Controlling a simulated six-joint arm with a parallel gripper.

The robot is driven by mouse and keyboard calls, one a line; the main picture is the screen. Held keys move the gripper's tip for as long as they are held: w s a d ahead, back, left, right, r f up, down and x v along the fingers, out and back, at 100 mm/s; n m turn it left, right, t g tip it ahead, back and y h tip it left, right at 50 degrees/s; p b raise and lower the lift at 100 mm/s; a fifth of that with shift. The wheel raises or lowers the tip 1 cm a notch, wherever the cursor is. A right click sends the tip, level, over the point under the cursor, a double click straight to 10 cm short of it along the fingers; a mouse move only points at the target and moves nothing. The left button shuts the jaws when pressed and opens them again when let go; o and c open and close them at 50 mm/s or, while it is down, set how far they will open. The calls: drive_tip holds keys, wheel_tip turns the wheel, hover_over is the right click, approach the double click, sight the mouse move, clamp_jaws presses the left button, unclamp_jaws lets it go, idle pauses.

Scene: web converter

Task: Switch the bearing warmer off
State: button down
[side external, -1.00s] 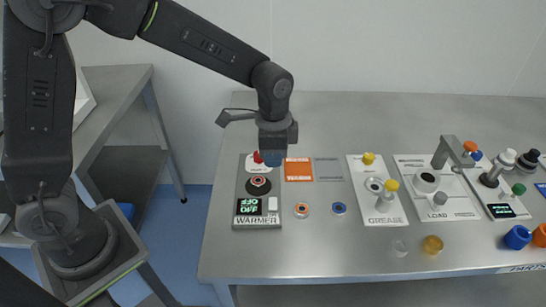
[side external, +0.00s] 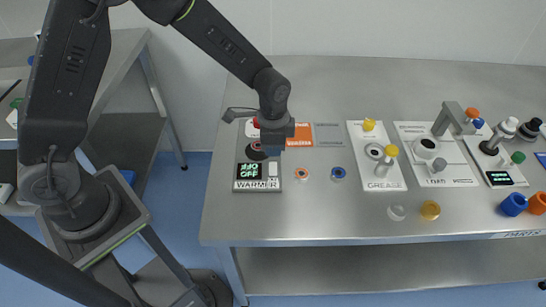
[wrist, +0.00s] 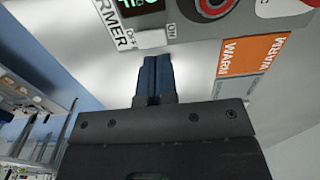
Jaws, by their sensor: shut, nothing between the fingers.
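The bearing warmer (side external: 243,150) is a grey panel at the left of the table, labelled WARMER. It has a green-lit display (side external: 248,171), which is cut off at the top of the wrist view (wrist: 138,6), and its text is too small to read surely. A white rocker switch (side external: 273,170) sits right of the display. In the wrist view the switch (wrist: 152,39) lies between the OFF and ON labels. My gripper (side external: 273,150) is over the panel's right part, its blue fingers (wrist: 157,62) shut and empty, close to the switch. Contact cannot be told.
A black round part with a red ring (side external: 256,151) is partly hidden behind my gripper. An orange WARM card (side external: 299,135) lies to the right. Two small rings (side external: 302,174) (side external: 338,173) lie on the table. The grease panel (side external: 376,156) stands farther right.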

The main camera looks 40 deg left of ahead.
sight(273, 169)
drive_tip(key=shift+f, duration=2.1)
drive_tip(key=shift+f, duration=0.1)
drive_tip(key=shift+f, duration=0.15)
drive_tip(key=shift+s, duration=0.1)
drive_tip(key=shift+s+d+r, duration=0.25)
drive_tip(key=shift+s+d, duration=0.25)
drive_tip(key=shift+w+r, duration=0.1)
drive_tip(key=shift+r, duration=0.05)
